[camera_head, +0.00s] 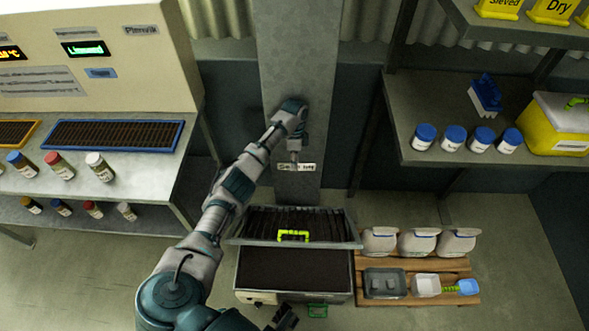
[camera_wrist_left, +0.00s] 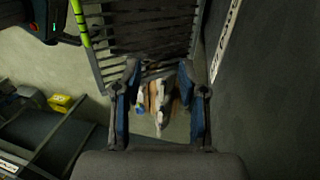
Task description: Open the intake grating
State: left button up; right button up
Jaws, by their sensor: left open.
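The intake grating (camera_head: 335,229), dark bars in a grey frame with a yellow-green handle (camera_head: 293,236), stands swung up at the back of the intake box (camera_head: 353,283). The dark inside of the box shows uncovered in front of it. My left gripper (camera_head: 296,160) is above and behind the grating, in front of the grey post, pointing down and apart from the handle. In the left wrist view its fingers (camera_wrist_left: 160,112) are spread with nothing between them, and the grating (camera_wrist_left: 140,35) lies beyond. A dark shape at the head view's bottom edge may be my right gripper (camera_head: 286,318); its jaws are unclear.
The grey post (camera_head: 300,50) with a label stands close behind my left gripper. A wooden pallet (camera_head: 415,264) with white sacks and small containers sits right of the box. A bench with jars (camera_head: 62,168) is left; shelves (camera_head: 430,155) are upper right.

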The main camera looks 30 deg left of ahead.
pick_arm(q)
jog(key=shift+a+r, duration=0.1)
jog(key=shift+r, duration=0.1)
dwell(0.3)
